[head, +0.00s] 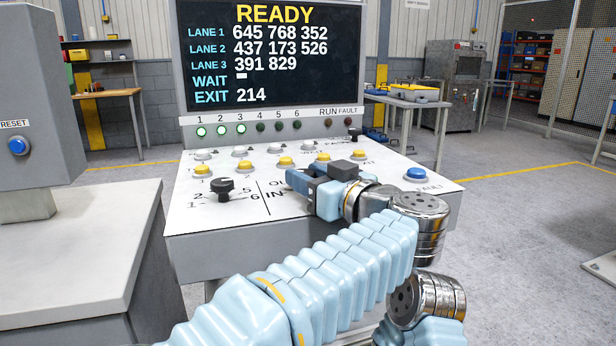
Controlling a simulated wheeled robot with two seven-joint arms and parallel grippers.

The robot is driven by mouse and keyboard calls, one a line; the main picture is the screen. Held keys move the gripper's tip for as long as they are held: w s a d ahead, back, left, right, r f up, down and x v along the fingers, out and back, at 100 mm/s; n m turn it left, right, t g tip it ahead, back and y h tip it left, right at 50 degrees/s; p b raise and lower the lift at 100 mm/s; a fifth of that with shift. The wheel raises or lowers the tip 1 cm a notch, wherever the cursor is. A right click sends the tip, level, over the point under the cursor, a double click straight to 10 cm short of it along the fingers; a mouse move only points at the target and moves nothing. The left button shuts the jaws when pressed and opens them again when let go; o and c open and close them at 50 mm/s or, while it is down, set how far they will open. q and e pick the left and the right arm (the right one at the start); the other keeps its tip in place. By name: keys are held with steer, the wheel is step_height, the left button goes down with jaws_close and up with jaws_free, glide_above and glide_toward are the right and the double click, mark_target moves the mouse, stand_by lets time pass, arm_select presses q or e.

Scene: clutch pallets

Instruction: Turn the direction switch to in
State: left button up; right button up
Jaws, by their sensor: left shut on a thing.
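The sloped white control panel (300,220) stands in front of me. The direction switch sits by the printed "OU..." and "IN" labels, mostly or wholly hidden by my left gripper (304,182), so I cannot tell which way it points. The gripper is low over the panel, right of the black numbered rotary knob (223,188) and apart from it. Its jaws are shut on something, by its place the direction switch. My right gripper does not show.
Yellow and white buttons (202,170) line the panel behind the gripper. A blue fault button (416,174) is at the right. The screen (270,55) reads READY. A grey box with a blue reset button (17,146) stands at the left.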

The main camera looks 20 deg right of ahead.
arm_select(q)
steer(key=shift+n+y, duration=0.3)
steer(key=shift+y, duration=0.1)
steer(key=o, duration=1)
steer(key=v, duration=1.3)
steer(key=shift+s+d+r, duration=0.15)
steer(key=shift+s+d, duration=0.1)
steer(key=shift+s, duration=0.1)
